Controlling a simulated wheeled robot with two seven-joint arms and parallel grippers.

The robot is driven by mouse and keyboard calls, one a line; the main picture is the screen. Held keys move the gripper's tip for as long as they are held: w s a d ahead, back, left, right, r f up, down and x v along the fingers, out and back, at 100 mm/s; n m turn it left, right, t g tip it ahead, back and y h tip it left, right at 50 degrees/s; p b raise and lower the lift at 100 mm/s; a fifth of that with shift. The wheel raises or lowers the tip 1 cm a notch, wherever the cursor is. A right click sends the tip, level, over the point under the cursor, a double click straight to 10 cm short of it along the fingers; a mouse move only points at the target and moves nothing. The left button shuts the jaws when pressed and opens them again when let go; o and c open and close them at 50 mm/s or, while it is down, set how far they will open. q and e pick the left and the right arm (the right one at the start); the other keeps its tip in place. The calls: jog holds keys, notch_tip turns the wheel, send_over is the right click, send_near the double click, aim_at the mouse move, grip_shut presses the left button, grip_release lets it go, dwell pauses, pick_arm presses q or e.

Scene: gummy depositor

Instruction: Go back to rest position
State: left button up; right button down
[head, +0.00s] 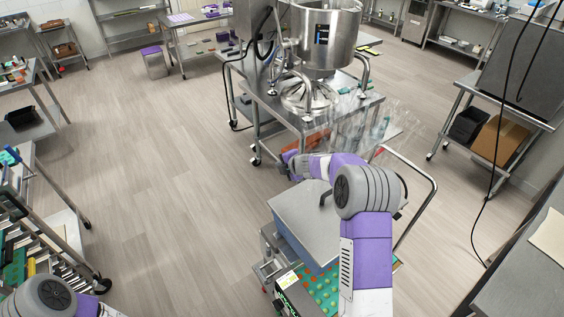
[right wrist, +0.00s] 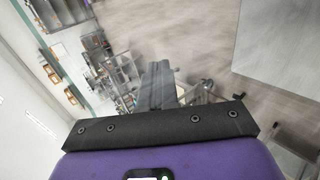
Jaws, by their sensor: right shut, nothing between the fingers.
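My right arm, purple and grey, reaches up from the bottom right in the head view. Its gripper (head: 288,163) is at the end of the arm, over the gap between the cart and the depositor's table. In the right wrist view the two dark fingers (right wrist: 159,84) are together, with nothing held between them. Of my left arm only a grey and purple part shows at the bottom left of the head view; its gripper is out of view. The steel depositor (head: 327,38) with its round hopper stands at the top middle.
A steel cart (head: 262,268) with a grey-lidded blue box (head: 303,215) and a green tray of orange gummies (head: 318,285) stands beneath my right arm. Clear, transparent items (head: 376,122) stand beside the depositor. A rack (head: 50,245) is at the left. The floor at centre-left is clear.

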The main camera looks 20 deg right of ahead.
jog(key=shift+r, duration=0.25)
jog(key=s+a+f+m+g+y, duration=0.1)
jog(key=s+a+f+m+g, duration=0.1)
jog(key=s+a+f+m, duration=0.6)
jog(key=s+a+f+m+g+y, duration=0.1)
jog(key=s+a+f+m+g, duration=0.15)
jog(key=s+a+f, duration=0.55)
jog(key=s+a+f+m+g, duration=0.2)
jog(key=s+f+m, duration=0.15)
jog(key=s, duration=0.45)
jog(key=s+a+f+m+g, duration=0.25)
jog(key=s+m, duration=0.25)
jog(key=s, duration=0.3)
jog(key=s+a+f+m+g, duration=0.1)
jog(key=s+a+f+m, duration=0.2)
jog(key=s, duration=0.5)
pick_arm(q)
notch_tip(320, 180, down, 20)
jog(key=b, duration=1.9)
jog(key=shift+r, duration=0.2)
pick_arm(e)
notch_tip(320, 180, down, 19)
jog(key=d, duration=0.1)
jog(key=shift+w+d+f+m+t, duration=0.15)
jog(key=shift+w+d+m+t, duration=0.2)
jog(key=shift+w, duration=0.1)
pick_arm(q)
jog(key=shift+c, duration=0.6)
